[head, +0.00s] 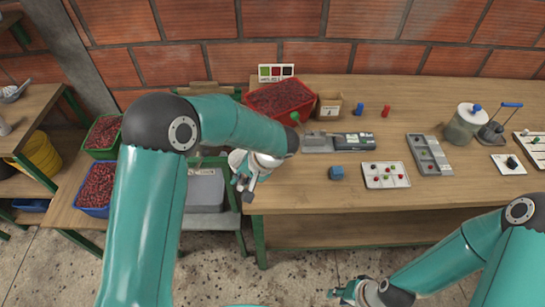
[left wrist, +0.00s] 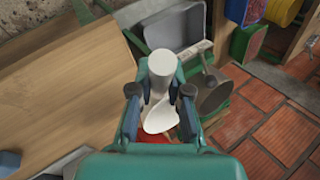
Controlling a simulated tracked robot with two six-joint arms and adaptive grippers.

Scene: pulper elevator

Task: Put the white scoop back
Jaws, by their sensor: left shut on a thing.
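The white scoop (left wrist: 160,112) is between the fingers of my left gripper (left wrist: 160,92) in the left wrist view. Its round white end points away from my wrist and its thin curved part lies nearer to my palm. In the head view my left gripper (head: 246,184) is by the left end of the wooden table, near a grey box, and my own arm partly covers it. My right gripper (head: 345,292) is low in the head view, in front of the table; its fingers are too small to judge.
Crates of red berries (head: 97,186) stand left.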

